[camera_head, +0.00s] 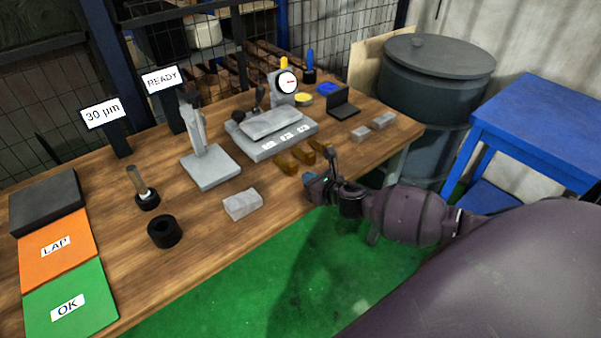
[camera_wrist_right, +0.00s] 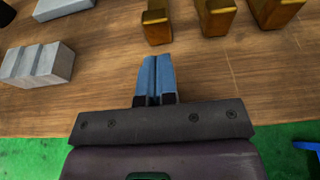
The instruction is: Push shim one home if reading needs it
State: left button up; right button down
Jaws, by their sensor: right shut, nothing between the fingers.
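A sign reading "30 µm" (camera_head: 103,113) stands at the back left of the bench. Beside it is a sign reading "READY" (camera_head: 162,80). A grey fixture (camera_head: 272,134) with several small white labels sits mid-bench; which part is shim one I cannot tell. Three brass blocks (camera_head: 286,164) stand in a row in front of it. They also show along the top of the right wrist view (camera_wrist_right: 156,24). My right gripper (camera_head: 310,180) is at the bench's front edge, its blue fingers (camera_wrist_right: 155,60) shut and empty, just short of the brass blocks. My left gripper is out of view.
A grey block (camera_head: 242,204) lies left of my right gripper. Orange LAP (camera_head: 60,248) and green OK (camera_head: 72,300) pads lie at left.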

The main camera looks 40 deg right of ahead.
aim_at(292, 163)
jog(key=w, duration=0.3)
jog(key=shift+w+a, duration=0.15)
jog(key=shift+w, duration=0.25)
jog(key=shift+w, duration=0.15)
jog(key=w, duration=0.4)
jog(key=shift+w+a, duration=0.2)
jog(key=shift+w, duration=0.05)
jog(key=shift+r, duration=0.15)
jog(key=shift+d, duration=0.1)
